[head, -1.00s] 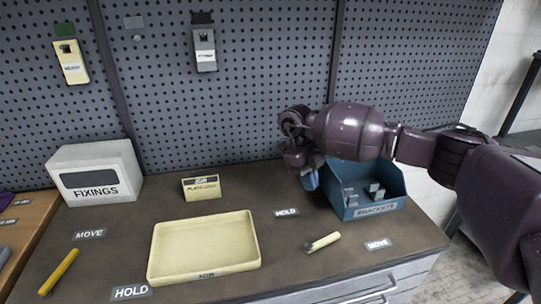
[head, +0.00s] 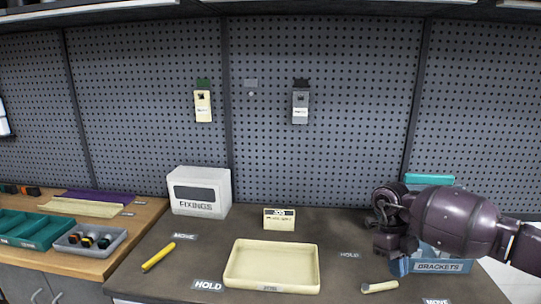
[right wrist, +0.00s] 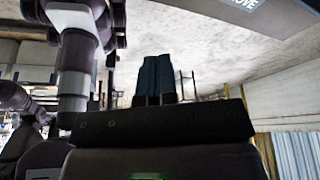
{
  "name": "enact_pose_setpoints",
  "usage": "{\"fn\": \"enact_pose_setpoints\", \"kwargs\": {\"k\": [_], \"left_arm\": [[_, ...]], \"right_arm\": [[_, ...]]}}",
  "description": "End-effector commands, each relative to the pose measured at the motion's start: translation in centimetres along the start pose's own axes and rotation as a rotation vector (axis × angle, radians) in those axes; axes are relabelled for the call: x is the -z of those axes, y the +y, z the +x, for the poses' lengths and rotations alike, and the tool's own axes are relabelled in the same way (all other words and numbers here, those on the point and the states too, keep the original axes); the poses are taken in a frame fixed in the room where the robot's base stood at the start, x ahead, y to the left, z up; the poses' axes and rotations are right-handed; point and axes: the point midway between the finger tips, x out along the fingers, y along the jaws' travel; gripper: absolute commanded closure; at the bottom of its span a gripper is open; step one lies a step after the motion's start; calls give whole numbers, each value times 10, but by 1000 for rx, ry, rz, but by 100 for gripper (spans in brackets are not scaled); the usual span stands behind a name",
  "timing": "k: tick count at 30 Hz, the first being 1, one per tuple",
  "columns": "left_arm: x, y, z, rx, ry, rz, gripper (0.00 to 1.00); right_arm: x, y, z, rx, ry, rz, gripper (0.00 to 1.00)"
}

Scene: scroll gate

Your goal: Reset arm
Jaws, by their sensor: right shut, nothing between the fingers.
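My right arm reaches in from the right in the head view. Its gripper (head: 398,267) points down beside the left end of the blue brackets bin (head: 445,266), over the dark bench top; I cannot tell whether it touches the bin. In the right wrist view the two dark blue fingers (right wrist: 154,78) are together with nothing between them. My left gripper is in neither view now.
A cream tray (head: 232,272) lies on the dark bench, with a yellow stick (head: 158,256) to its left and a pale cylinder (head: 380,287) to its right. A white fixings box (head: 199,181) and a small cream card (head: 279,224) stand behind. A wooden bench (head: 120,240) adjoins at left.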

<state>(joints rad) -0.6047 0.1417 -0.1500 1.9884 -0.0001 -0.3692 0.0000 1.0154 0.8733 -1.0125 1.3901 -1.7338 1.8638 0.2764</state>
Motion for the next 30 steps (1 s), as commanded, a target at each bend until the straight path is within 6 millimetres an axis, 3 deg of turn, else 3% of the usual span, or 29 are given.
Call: {"fn": "enact_pose_setpoints", "kwargs": {"k": [5,10,16,22,26,30], "left_arm": [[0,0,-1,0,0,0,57],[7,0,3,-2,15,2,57],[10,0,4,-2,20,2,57],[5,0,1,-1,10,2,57],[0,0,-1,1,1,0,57],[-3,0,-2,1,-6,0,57]], "right_arm": [[-26,20,-4,-108,-168,-54,100],[-49,57,-23,-280,-356,-118,100],[-72,131,-83,-608,-647,-194,100],[-76,197,-133,-1037,-873,-158,100],[-72,218,-156,-1340,-972,-38,100],[-69,218,-166,-1664,-1027,199,100]]}}
